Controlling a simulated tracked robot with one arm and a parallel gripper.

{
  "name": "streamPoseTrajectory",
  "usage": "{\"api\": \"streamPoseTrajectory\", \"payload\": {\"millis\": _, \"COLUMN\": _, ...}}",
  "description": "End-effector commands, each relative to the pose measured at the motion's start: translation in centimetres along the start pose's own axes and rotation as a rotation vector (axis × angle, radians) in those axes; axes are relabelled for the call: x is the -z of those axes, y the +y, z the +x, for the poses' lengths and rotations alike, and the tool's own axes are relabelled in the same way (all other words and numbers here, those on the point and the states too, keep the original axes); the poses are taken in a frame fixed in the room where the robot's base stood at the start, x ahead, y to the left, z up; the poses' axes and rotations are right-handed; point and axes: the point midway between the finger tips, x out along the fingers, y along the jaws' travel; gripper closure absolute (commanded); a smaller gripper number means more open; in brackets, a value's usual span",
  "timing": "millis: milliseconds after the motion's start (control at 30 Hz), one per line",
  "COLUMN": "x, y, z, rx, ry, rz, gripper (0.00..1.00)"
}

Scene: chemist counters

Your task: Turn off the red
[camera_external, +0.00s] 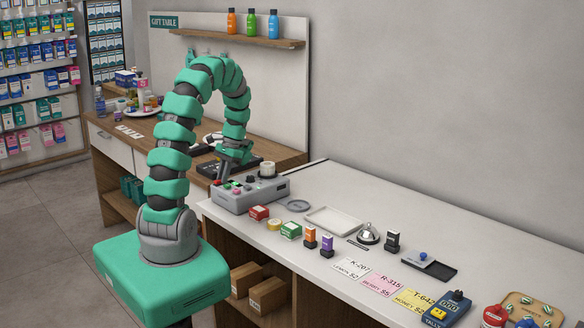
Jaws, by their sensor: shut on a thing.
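A grey control box (248,196) stands at the near left end of the white counter. Small coloured controls sit on its top, among them a reddish one (236,187), and a round white piece is at its back right. My gripper (222,178) reaches down over the box's left part from the arched green arm. Its fingers are low at the controls and look shut on a small control there. The fingers cover that control, and its colour and position are too small to tell.
Right of the box are a red block (259,212), a green block (291,230), stamps, a white tray (333,220), a bell (368,234) and price cards (400,284). A wooden counter (130,137) stands behind. A shelf with three bottles (252,23) hangs above.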

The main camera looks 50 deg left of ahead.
Motion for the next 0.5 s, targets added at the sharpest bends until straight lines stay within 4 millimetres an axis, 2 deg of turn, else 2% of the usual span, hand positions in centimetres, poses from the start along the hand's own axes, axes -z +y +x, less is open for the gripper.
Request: {"api": "streamPoseTrajectory", "payload": {"millis": 500, "x": -0.98, "y": -0.03, "z": 0.14, "rx": 0.0, "ry": 0.274, "rz": -0.001, "gripper": 1.0}}
